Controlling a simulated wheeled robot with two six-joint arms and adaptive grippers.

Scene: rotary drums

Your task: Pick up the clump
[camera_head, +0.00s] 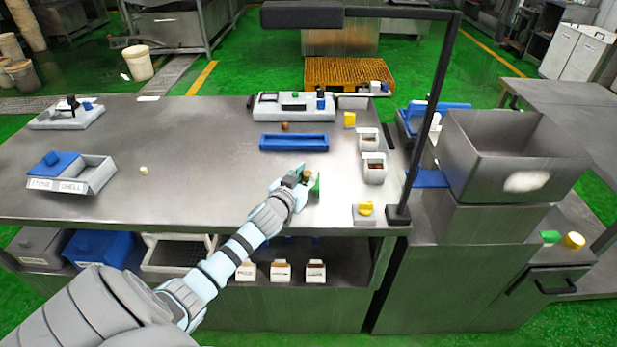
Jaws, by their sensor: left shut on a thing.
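My left gripper (304,179) reaches over the steel table (215,165) to the right of its middle, in front of the blue tray (293,142). It is shut on a small tan-brown lump (307,173), which looks like a clump and is partly hidden by the fingers. A green piece shows beside the fingertips; I cannot tell what it is. Another small brown lump (285,126) lies behind the blue tray. A small cream lump (143,170) lies alone on the left part of the table. My right gripper is out of view.
Two white bins (374,168) stand right of my gripper, near a dark post (423,125). A labelled white box with a blue block (70,172) stands at the left. A large steel hopper (513,165) stands at the right. The middle-left tabletop is mostly clear.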

